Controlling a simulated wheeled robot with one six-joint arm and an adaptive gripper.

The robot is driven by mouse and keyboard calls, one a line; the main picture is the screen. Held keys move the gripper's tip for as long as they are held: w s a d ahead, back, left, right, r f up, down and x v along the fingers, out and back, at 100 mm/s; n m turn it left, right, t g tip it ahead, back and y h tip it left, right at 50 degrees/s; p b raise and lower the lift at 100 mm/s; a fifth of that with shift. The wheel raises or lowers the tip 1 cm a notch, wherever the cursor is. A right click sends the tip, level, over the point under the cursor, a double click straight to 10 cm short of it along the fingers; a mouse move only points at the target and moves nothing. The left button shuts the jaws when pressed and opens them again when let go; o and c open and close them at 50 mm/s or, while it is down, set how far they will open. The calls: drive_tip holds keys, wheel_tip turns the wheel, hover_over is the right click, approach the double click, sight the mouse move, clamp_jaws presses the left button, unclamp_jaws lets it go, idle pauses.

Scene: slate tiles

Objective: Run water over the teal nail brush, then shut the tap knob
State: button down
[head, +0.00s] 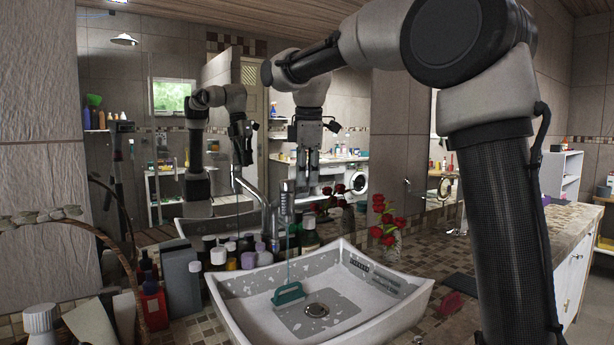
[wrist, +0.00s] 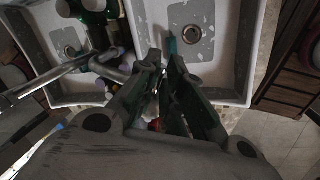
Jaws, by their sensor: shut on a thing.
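The teal nail brush (head: 289,294) is over the white sink basin (head: 390,323), left of the drain, with a thin teal line rising from it. In the wrist view its teal part (wrist: 170,44) shows just beyond my fingertips. My gripper (head: 308,172) points down above the back of the sink. In the wrist view my gripper (wrist: 163,72) is shut on the brush, though the contact is dark. The silver tap (head: 263,204) stands at the sink's back left. I cannot make out its knob clearly or tell whether water runs.
Bottles (head: 218,258) crowd the counter left of and behind the sink. Red roses (head: 384,222) stand behind its right side. A red object (head: 451,303) lies right of the sink. A large mirror behind reflects the room and my arm.

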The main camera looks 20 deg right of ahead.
drive_tip(key=w+n, duration=0.1)
drive_tip(key=n, duration=0.1)
drive_tip(key=w+n+y, duration=0.1)
drive_tip(key=n, duration=0.2)
drive_tip(key=shift+w, duration=0.1)
drive_tip(key=c, duration=1.5)
unclamp_jaws()
drive_tip(key=shift+c, duration=0.2)
wheel_tip(320, 180, up, 12)
drive_tip(key=s, duration=0.2)
drive_tip(key=shift+d+f, duration=0.15)
drive_tip(key=shift+d, duration=0.25)
drive_tip(key=shift+s, duration=0.1)
